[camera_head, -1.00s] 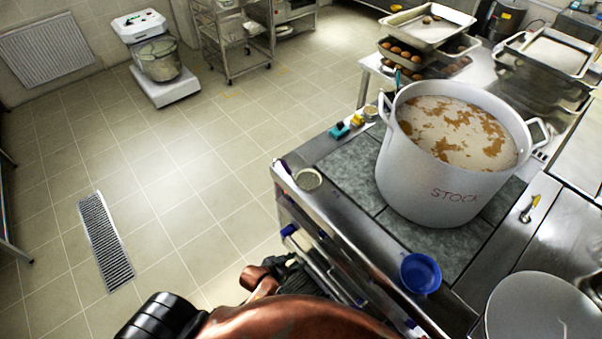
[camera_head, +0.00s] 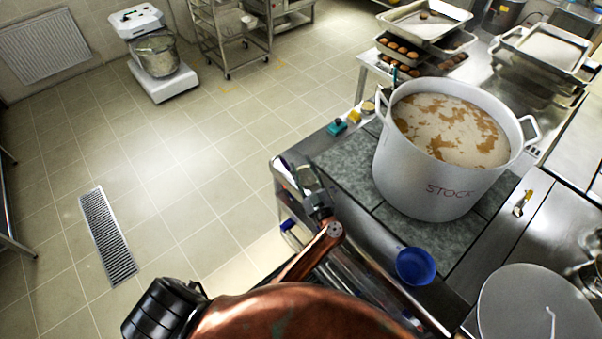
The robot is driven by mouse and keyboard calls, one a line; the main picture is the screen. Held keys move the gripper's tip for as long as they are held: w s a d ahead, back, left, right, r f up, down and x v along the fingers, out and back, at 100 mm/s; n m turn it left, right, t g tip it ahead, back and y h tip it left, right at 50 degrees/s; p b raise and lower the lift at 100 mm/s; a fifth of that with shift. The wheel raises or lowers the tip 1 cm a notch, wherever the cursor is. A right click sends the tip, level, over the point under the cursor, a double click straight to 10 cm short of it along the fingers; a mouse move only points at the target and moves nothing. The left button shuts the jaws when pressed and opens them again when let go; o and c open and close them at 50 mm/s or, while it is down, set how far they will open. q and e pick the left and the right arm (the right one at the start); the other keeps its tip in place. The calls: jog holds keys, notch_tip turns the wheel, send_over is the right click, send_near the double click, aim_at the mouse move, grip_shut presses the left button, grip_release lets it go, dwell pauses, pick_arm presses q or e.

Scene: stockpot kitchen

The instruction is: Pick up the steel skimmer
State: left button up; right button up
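I cannot clearly make out the steel skimmer. A small round, rimmed metal thing (camera_head: 305,176) lies at the near left corner of the counter, partly hidden by my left gripper; I cannot tell whether it is the skimmer's head. My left gripper (camera_head: 316,198) is at that corner, in front of the round thing, with my copper-coloured arm below it. Its fingers are too small and covered to show whether they are open or touching anything. My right gripper is not in view.
A large stockpot (camera_head: 432,165) of broth stands on the grey counter tiles. A blue bowl (camera_head: 415,267) sits near the front edge. A yellow-handled tool (camera_head: 522,203) lies to the right of the pot. A round steel lid (camera_head: 525,300) is at the lower right. Trays (camera_head: 425,25) stand behind.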

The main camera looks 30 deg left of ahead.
aim_at(288, 166)
pick_arm(q)
notch_tip(288, 166, down, 4)
jog(key=s+n+g, duration=0.2)
jog(key=g, duration=0.3)
jog(key=x, duration=0.2)
jog(key=p+x, duration=0.1)
jog(key=x, duration=0.4)
jog(key=shift+s+a+r, duration=0.15)
jog(key=shift+a+r, duration=0.05)
jog(key=shift+a, duration=0.35)
jog(key=shift+c, duration=0.5)
grip_shut()
jog(key=shift+r, duration=0.1)
